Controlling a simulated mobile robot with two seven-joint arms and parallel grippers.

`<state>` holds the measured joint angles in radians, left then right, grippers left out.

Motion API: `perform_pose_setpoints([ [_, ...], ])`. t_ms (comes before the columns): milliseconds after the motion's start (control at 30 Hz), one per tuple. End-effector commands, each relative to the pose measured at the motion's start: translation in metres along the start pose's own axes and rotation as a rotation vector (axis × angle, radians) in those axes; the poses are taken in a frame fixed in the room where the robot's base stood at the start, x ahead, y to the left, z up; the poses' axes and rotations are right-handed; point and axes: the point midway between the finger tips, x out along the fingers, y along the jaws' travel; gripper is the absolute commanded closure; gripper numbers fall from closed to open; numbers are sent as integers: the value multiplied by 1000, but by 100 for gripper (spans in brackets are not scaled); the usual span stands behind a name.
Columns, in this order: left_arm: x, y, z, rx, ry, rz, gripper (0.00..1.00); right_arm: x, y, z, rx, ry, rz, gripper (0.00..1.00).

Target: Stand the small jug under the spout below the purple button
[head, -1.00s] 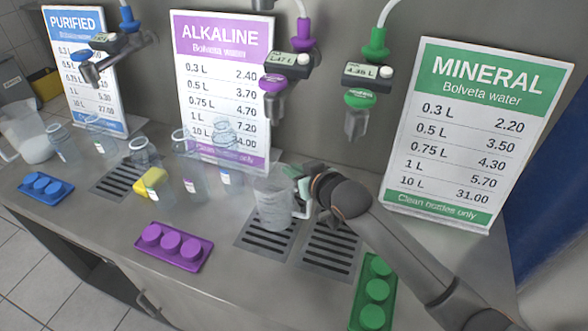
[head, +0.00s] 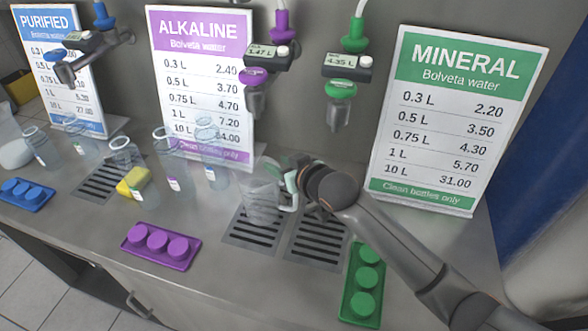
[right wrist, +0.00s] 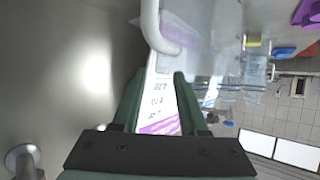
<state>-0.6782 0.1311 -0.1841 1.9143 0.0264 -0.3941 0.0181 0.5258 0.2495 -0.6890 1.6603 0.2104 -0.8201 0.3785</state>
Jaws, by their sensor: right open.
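The small jug (head: 261,203), clear with a pale handle, stands upright on the left drain grate (head: 250,238). It appears below the purple button (head: 254,76) and its metal spout (head: 257,104); exact centring is hard to tell. In the right wrist view, the jug's clear body (right wrist: 205,45) and white handle (right wrist: 152,25) are just beyond my fingertips. My right gripper (head: 293,182) is beside the handle. Its two green fingers (right wrist: 158,82) are apart with nothing clearly between them. My left gripper is out of view.
A green button (head: 340,90) is to the right, above the other grate (head: 318,240). Clear bottles (head: 168,165) and a yellow sponge (head: 133,181) stand left. Purple (head: 160,245) and green (head: 364,285) cap trays lie in front. Price signs (head: 445,120) line the back.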

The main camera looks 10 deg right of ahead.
Motion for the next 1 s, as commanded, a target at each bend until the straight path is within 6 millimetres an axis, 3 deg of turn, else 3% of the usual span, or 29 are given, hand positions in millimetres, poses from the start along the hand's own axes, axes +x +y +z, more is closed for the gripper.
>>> perform_pose_setpoints([
  [600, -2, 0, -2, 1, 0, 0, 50, -99, 1, 0, 1, 1, 1, 57],
  [1000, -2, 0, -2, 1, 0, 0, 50, -112, 0, 0, 1, 0, 0, 57],
])
